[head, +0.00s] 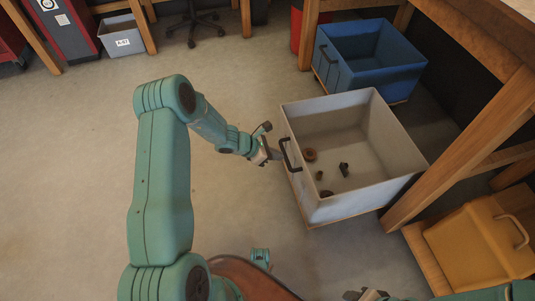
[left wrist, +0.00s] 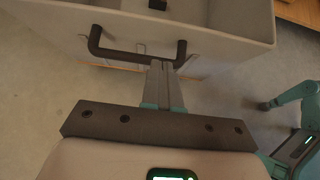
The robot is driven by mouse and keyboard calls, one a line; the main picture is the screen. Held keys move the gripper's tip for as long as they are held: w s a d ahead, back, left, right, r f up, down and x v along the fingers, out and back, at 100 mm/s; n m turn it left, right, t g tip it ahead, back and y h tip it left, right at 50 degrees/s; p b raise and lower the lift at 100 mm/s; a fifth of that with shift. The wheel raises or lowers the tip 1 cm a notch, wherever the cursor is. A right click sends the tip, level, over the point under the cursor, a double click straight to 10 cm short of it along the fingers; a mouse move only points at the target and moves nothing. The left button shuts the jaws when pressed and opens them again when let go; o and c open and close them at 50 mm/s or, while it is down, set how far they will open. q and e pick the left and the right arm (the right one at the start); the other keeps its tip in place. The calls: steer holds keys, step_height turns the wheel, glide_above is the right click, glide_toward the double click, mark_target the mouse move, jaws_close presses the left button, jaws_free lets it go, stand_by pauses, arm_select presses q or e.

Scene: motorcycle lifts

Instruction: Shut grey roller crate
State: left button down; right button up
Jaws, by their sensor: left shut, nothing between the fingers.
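The grey roller crate (head: 372,188) stands out on the floor in front of the wooden bench, open at the top. Several small dark parts and a brown ring lie inside it. Its dark handle (head: 290,154) is on the side facing my left arm; it also shows in the left wrist view (left wrist: 128,56). My left gripper (head: 275,155) is shut and empty, right at the handle. In the left wrist view its fingertips (left wrist: 162,64) overlap the handle's lower bar near its right end; I cannot tell if they touch. My right gripper (head: 366,294) is only partly visible at the bottom edge.
A blue crate (head: 368,58) stands behind the grey one, and a yellow crate (head: 480,245) sits at the right under the bench. A wooden bench leg (head: 455,155) stands close to the grey crate's right side. The floor to the left is clear.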

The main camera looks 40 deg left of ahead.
mark_target(300, 156)
arm_select(q)
steer(key=w+d, duration=0.1)
steer(key=w+d+f, duration=0.1)
steer(key=w, duration=0.1)
steer(key=w+d+b, duration=0.1)
steer(key=shift+w+d+f, duration=0.3)
steer(key=shift+f, duration=0.05)
arm_select(e)
steer(key=shift+w+d+f, duration=0.2)
steer(key=shift+f, duration=0.6)
arm_select(q)
steer(key=shift+w+d, duration=0.1)
